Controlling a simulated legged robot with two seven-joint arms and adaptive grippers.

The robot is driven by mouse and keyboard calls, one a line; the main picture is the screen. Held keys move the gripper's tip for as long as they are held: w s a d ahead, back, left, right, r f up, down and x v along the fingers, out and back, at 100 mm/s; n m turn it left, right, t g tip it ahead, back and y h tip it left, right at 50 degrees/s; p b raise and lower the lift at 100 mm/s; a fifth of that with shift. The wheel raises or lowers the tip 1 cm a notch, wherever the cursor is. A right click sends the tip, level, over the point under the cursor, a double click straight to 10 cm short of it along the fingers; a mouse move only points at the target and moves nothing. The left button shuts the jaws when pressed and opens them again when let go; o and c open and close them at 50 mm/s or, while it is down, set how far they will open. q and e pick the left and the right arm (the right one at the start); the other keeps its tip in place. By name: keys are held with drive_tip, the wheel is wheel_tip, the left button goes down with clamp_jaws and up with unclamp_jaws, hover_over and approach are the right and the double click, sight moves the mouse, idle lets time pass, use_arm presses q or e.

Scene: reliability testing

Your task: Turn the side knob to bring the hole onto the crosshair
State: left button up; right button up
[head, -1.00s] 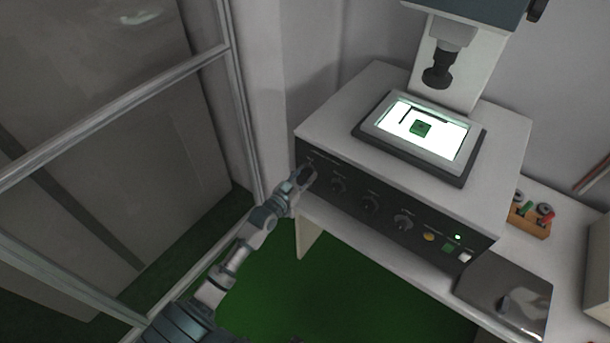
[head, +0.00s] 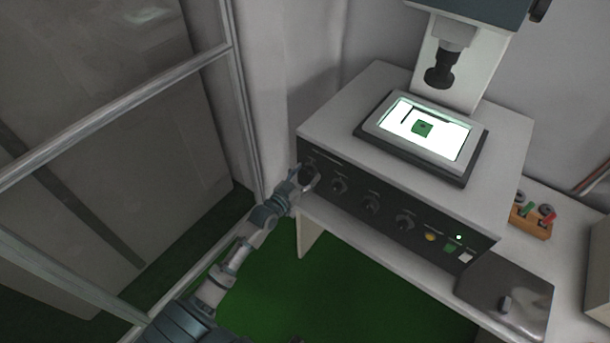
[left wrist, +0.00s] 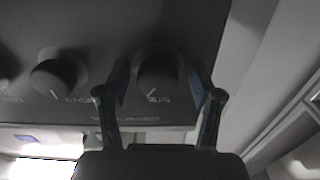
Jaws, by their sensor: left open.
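The side knob (head: 309,174) is a dark round knob at the left end of the machine's front panel. My left gripper (head: 306,178) is at this knob. In the left wrist view the knob (left wrist: 157,75) sits between the two open fingers of the gripper (left wrist: 160,92), with a white pointer mark on its face. Whether the fingers touch it is unclear. A small green piece (head: 422,128) lies on the bright lit stage (head: 455,143) under the dark lens (head: 440,77). Its dark hole is tiny, and no crosshair can be made out. My right gripper is out of view.
Several more knobs run along the panel to the right; the neighbouring one (left wrist: 58,75) is close to my fingers. A yellow button (head: 431,237) and a green button (head: 449,248) follow. A framed glass panel (head: 110,90) stands close on the left of my arm.

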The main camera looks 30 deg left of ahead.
use_arm(q)
drive_tip(key=s+a, duration=0.1)
drive_tip(key=s, duration=1.1)
